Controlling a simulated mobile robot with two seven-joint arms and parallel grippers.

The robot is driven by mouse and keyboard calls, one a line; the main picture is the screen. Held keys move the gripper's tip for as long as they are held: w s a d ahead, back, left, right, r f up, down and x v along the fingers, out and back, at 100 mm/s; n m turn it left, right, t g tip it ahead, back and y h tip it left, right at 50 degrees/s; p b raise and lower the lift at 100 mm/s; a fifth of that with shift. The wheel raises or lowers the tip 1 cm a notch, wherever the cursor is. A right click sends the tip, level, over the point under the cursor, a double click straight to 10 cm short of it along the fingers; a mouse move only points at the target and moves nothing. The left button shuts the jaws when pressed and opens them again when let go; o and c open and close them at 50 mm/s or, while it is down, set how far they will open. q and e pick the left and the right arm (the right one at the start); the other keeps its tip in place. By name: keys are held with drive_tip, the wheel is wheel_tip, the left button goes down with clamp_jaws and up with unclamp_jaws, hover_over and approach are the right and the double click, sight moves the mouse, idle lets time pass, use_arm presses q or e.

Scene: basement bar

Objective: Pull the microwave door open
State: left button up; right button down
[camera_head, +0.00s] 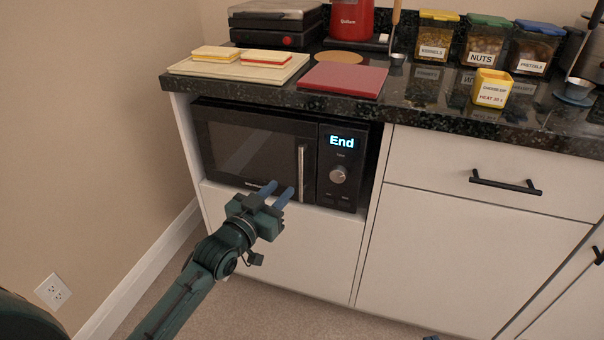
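The black microwave (338,197) sits in an open niche under the counter, its display (342,141) reading "End". Its door (245,149) looks closed, with a vertical silver handle (302,172) at the door's right side. My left gripper (276,191) is in front of the door's lower part, with its two blue fingers apart and nothing seen between them. The fingertips are to the left of the handle's lower end; whether they touch the door I cannot tell. Of my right gripper, only a small blue piece at the bottom edge may show, too little to judge.
The dark granite counter (440,114) above holds sandwiches on a cutting board (240,68), a red board (343,80), snack jars and a cheese dip cup (491,88). A white drawer with a black handle (505,183) is at right. Carpet is clear below.

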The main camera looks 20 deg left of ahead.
sight(300, 170)
use_arm(q)
drive_tip(key=b+x, duration=0.2)
drive_tip(key=x, duration=0.7)
drive_tip(key=shift+w+d+f, duration=0.1)
drive_tip(key=shift+w+d, duration=0.05)
drive_tip(key=shift+w, duration=0.1)
drive_tip(key=shift+w+d+b, duration=0.1)
drive_tip(key=shift+w+b, duration=0.2)
drive_tip(key=shift+w, duration=0.15)
use_arm(e)
drive_tip(key=shift+w+a+n+t+y, duration=0.2)
drive_tip(key=shift+n+t+y, duration=0.1)
drive_tip(key=shift+t, duration=0.2)
drive_tip(key=shift+w+a+n+t+y, duration=0.1)
drive_tip(key=shift+a+n+t+y, duration=0.15)
drive_tip(key=shift+t, duration=0.25)
use_arm(q)
drive_tip(key=shift+c, duration=0.6)
use_arm(e)
drive_tip(key=shift+d, duration=0.1)
use_arm(q)
clamp_jaws()
